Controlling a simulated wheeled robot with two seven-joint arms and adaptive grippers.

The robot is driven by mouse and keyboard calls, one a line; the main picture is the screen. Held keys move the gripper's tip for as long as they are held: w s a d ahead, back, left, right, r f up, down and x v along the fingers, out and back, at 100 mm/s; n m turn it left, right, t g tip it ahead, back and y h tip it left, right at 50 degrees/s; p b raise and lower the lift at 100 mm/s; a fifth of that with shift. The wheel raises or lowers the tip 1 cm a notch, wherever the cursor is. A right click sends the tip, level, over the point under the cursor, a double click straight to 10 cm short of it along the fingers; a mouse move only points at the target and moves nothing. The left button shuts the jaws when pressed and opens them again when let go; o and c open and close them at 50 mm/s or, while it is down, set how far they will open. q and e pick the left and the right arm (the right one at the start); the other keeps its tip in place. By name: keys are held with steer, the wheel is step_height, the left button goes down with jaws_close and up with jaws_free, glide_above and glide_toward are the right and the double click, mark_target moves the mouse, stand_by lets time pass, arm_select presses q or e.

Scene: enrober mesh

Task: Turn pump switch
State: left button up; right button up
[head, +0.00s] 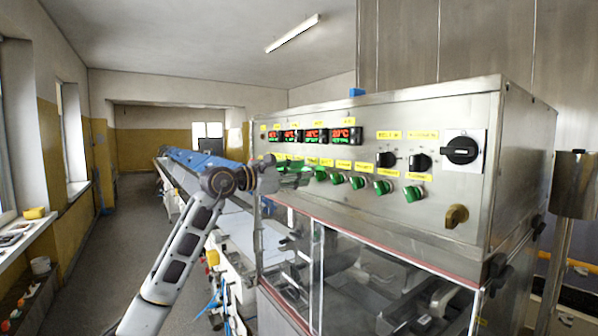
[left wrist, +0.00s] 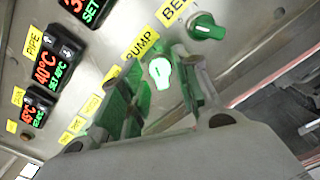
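The pump switch (left wrist: 160,72) is a green knob with a pale, bright handle, beside a yellow label reading PUMP in the left wrist view. My left gripper (left wrist: 164,82) is open, with one finger on each side of this switch; I cannot tell whether either finger touches it. In the head view my left gripper (head: 290,173) is at the left part of the panel's row of green knobs and hides some of them. I cannot pick out the pump switch there. My right gripper is not in view.
A green knob (left wrist: 207,27) with a label starting BE is close to the pump switch. Red and green displays (head: 313,135) sit above the knobs on the steel panel (head: 300,207). Black rotary switches (head: 461,150) are further right. A clear-windowed enclosure (head: 375,285) stands below.

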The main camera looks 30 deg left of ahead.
arm_select(q)
steer(key=shift+w, duration=0.15)
steer(key=shift+c, duration=0.5)
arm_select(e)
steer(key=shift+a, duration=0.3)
arm_select(q)
jaws_close()
steer(key=shift+n, duration=0.4)
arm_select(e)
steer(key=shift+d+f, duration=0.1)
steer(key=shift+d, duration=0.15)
arm_select(q)
steer(key=n+b, duration=0.1)
steer(key=n, duration=1)
steer(key=shift+b, duration=0.4)
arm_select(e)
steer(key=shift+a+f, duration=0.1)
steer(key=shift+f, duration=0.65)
